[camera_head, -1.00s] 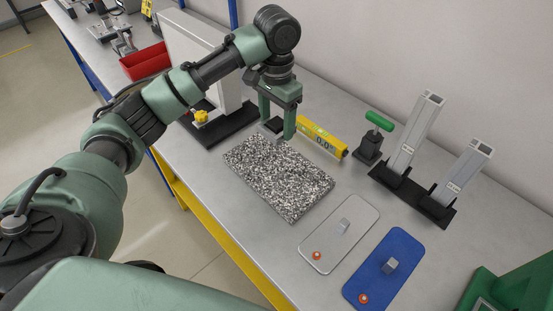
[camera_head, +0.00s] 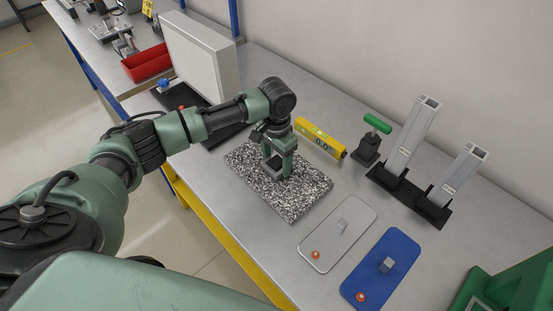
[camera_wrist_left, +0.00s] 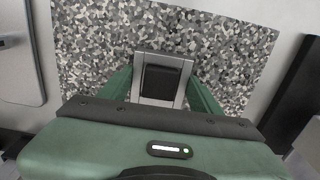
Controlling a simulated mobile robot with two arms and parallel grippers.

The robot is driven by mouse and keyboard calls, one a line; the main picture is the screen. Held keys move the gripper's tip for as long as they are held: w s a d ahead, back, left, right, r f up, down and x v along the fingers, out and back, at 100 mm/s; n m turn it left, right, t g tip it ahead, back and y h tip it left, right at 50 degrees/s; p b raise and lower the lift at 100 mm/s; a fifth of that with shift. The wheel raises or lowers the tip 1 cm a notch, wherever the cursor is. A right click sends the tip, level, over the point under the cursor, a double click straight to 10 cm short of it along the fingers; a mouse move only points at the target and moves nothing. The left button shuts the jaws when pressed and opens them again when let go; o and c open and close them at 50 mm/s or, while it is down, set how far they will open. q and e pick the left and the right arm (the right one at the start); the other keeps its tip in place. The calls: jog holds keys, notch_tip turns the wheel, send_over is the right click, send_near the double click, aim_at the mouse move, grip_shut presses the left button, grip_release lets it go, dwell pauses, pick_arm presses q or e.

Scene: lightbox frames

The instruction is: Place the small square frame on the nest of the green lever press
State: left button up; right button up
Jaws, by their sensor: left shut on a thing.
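My left gripper (camera_head: 276,172) is over the speckled plate (camera_head: 304,202), pointing down. In the left wrist view its fingers are shut on a small square frame (camera_wrist_left: 172,55) with a light grey rim and dark centre. I cannot tell whether the frame touches the plate. In the head view the fingers mostly hide it. A green machine (camera_head: 512,285) is partly in view at the bottom right corner; no nest is clearly visible on it. A dark block with a green handle (camera_head: 377,123) stands at the back. My right gripper is not in view.
A yellow level (camera_head: 320,138) lies just behind the plate. Two square metal posts (camera_head: 412,135) stand on a dark base at the right. A grey pad (camera_head: 338,233) and a blue pad (camera_head: 382,268) lie in front. A white panel (camera_head: 200,55) stands behind my arm.

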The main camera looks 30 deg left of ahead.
pick_arm(q)
jog(key=o, duration=1.2)
jog(key=shift+f, duration=0.1)
jog(key=shift+c, duration=0.2)
jog(key=o, duration=0.4)
jog(key=shift+c, duration=0.2)
